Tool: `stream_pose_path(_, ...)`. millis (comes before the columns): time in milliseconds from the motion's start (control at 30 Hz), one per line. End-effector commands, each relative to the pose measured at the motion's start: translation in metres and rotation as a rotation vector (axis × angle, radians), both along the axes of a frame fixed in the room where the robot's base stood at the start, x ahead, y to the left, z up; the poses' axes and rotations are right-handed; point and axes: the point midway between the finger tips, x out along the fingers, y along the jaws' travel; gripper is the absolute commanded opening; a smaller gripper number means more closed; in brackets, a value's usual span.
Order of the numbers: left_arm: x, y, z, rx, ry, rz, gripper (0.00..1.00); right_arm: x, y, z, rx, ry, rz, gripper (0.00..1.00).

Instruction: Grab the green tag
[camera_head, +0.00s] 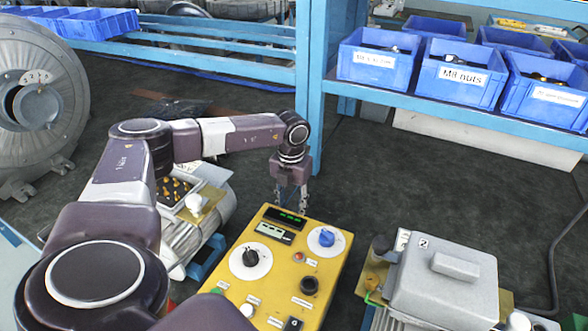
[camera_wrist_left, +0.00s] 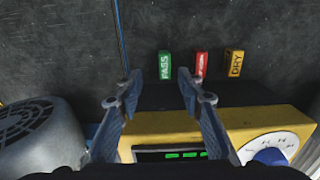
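The green tag (camera_wrist_left: 165,66), lettered PASS, stands in the left wrist view just beyond the yellow box. It is upright, first in a row with a red tag (camera_wrist_left: 201,64) and a yellow tag (camera_wrist_left: 235,64) lettered DRY. My left gripper (camera_wrist_left: 156,80) is open, its fingertips apart with the green tag showing between and beyond them. I cannot tell whether they touch it. In the head view my left gripper (camera_head: 290,200) points down at the far edge of the yellow box, and the tags are hidden. My right gripper is not in view.
The yellow control box (camera_head: 330,240) with knobs and a green display lies under my left gripper. A grey motor (camera_head: 215,205) stands left of it and a grey unit (camera_head: 440,280) right. Blue bins (camera_head: 455,75) sit on the shelf behind.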

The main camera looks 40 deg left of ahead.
Motion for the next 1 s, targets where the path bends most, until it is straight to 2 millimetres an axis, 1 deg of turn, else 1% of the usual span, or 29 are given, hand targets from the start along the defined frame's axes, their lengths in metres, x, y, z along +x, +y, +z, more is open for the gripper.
stream_pose_path(133,0.0,-0.003,-0.015,0.0,0.003,-0.001,0.35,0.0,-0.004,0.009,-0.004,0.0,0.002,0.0)
stream_pose_path(267,0.002,-0.009,-0.035,0.001,0.003,-0.001,0.35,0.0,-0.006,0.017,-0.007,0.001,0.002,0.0)
stream_pose_path(300,0.002,-0.008,-0.042,0.0,0.003,0.0,0.35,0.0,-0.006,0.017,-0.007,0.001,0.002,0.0)
stream_pose_path(400,0.001,-0.007,-0.053,0.0,0.002,0.0,0.35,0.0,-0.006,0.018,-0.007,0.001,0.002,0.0)
stream_pose_path(500,0.002,-0.007,-0.057,0.0,0.0,0.0,0.35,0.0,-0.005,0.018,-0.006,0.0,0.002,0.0)
stream_pose_path(667,0.002,-0.007,-0.057,0.0,0.0,0.0,0.35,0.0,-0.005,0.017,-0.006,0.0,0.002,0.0)
stream_pose_path(767,0.002,-0.007,-0.057,0.0,0.0,0.0,0.26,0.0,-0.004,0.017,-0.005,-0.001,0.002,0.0)
stream_pose_path(1000,0.002,-0.007,-0.056,0.0,0.0,0.001,0.0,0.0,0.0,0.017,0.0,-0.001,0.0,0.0)
